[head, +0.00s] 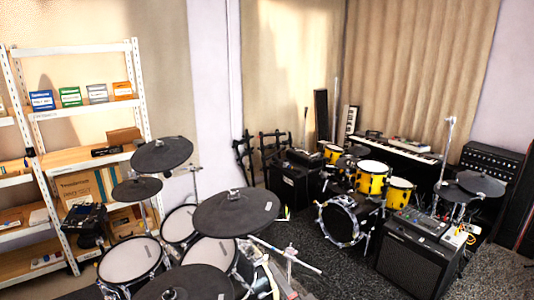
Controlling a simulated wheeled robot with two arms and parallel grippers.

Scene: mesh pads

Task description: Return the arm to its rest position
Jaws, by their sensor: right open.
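My right gripper (283,214) shows only as small, pale tips at the right edge of a large dark cymbal pad (236,211). The cymbal pad hides most of the gripper, and the tips look apart with nothing seen between them. Pale arm parts show low in the middle of the head view, under the cymbal pad and beside a pale bar. My left gripper is not in view.
An electronic drum kit with mesh pads (128,259) fills the lower left, close to the arm. White shelves (90,48) stand behind it. A yellow drum kit (371,178), keyboard (400,148) and amplifier (411,262) stand to the right. Dark carpet (325,277) lies between.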

